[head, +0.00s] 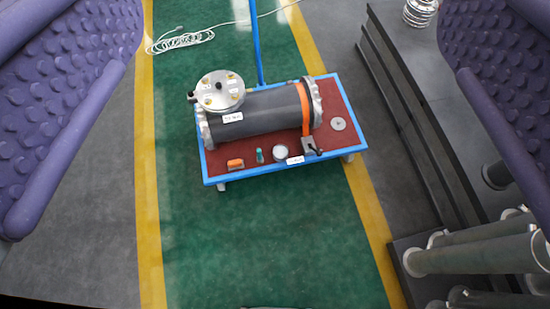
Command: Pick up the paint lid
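My gripper (288,60) shows as two purple, bumpy fingers at the left and right edges. They are wide apart with nothing between them, well above and behind a low blue-framed cart. On the cart's red-brown top (342,104), a flat grey disc (338,124) with a small centre mark lies at the right; it looks like a lid. A small round tin with a pale top (280,153) stands near the front edge. I cannot tell for certain which is the paint lid. Both are uncovered and apart from my gripper.
A dark cylinder (262,112) with an orange strap and a silver bolted flange (220,91) fills the cart's back. An orange-handled tool (235,163), a teal item (260,155) and a clamp (310,146) lie in front.

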